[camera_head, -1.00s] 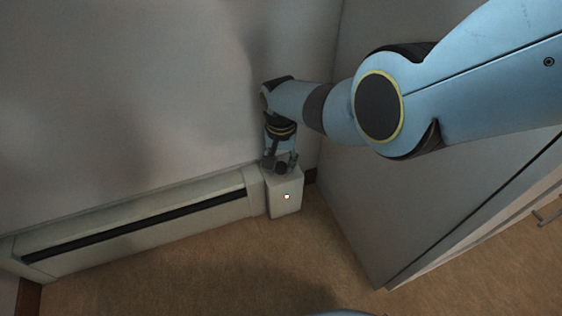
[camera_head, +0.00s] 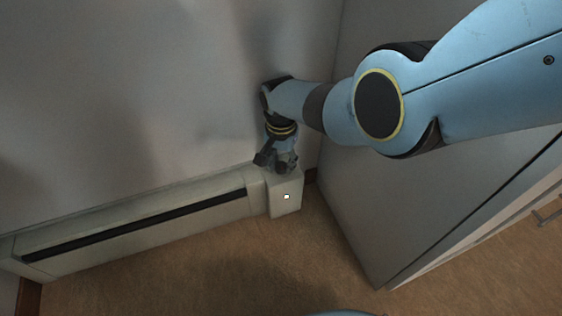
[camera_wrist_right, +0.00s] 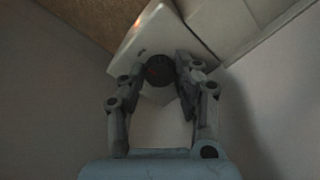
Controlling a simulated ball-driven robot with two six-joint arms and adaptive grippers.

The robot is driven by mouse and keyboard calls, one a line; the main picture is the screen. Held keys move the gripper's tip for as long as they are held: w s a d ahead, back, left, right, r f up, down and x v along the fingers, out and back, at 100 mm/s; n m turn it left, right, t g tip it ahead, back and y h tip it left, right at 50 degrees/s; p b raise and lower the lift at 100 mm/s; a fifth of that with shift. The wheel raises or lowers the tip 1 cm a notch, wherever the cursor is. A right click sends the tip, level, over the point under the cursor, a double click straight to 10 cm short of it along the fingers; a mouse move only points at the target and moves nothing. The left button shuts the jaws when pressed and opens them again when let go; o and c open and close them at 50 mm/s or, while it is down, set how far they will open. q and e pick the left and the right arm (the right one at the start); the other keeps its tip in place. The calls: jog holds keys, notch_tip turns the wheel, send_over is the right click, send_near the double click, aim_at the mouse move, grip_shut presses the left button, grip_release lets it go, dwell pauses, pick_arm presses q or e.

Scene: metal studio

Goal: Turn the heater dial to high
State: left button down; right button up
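The heater is a long pale baseboard unit (camera_head: 150,222) with a white control box (camera_head: 285,203) at its right end. The dark round heater dial (camera_wrist_right: 160,70) sits on top of the box, with a faint reddish mark at its left edge in the wrist view. My right gripper (camera_head: 274,166) reaches down to the top of the box. In the wrist view the right gripper's fingers (camera_wrist_right: 161,69) stand on both sides of the dial and appear closed against it. The dial's setting cannot be read. My left gripper is not in view.
A grey wall (camera_head: 120,100) rises behind the heater. A large grey cabinet panel (camera_head: 370,210) stands close to the right of the box. The brown floor (camera_head: 200,280) in front is clear.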

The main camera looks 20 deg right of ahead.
aim_at(281, 165)
jog(key=o, duration=0.3)
jog(key=shift+o, duration=0.2)
notch_tip(281, 165, up, 12)
dwell(0.5)
dwell(0.4)
